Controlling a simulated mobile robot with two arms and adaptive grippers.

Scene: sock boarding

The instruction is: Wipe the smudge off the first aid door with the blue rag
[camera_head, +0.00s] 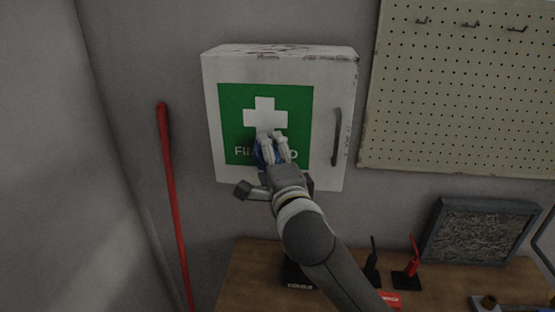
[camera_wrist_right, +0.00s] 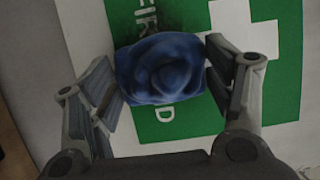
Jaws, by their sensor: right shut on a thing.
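The first aid door (camera_head: 215,130) is the white front of a wall cabinet, with a green panel, a white cross and lettering. My right gripper (camera_head: 271,137) is in front of the panel's lower middle, shut on the bunched blue rag (camera_head: 258,152). In the wrist view the rag (camera_wrist_right: 160,70) sits between the fingers, over part of the lettering; whether it touches the door is hard to tell. A dark smudge (camera_wrist_right: 128,22) shows on the green beside the rag in that view. In the head view the arm and rag hide that area. My left gripper is not in view.
A dark handle (camera_head: 337,137) stands out on the door's right side. A red pole (camera_head: 171,195) leans on the wall at left. A pegboard (camera_head: 460,95) hangs at right. Below is a wooden bench (camera_head: 245,275) with tools and a grey framed panel (camera_head: 480,232).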

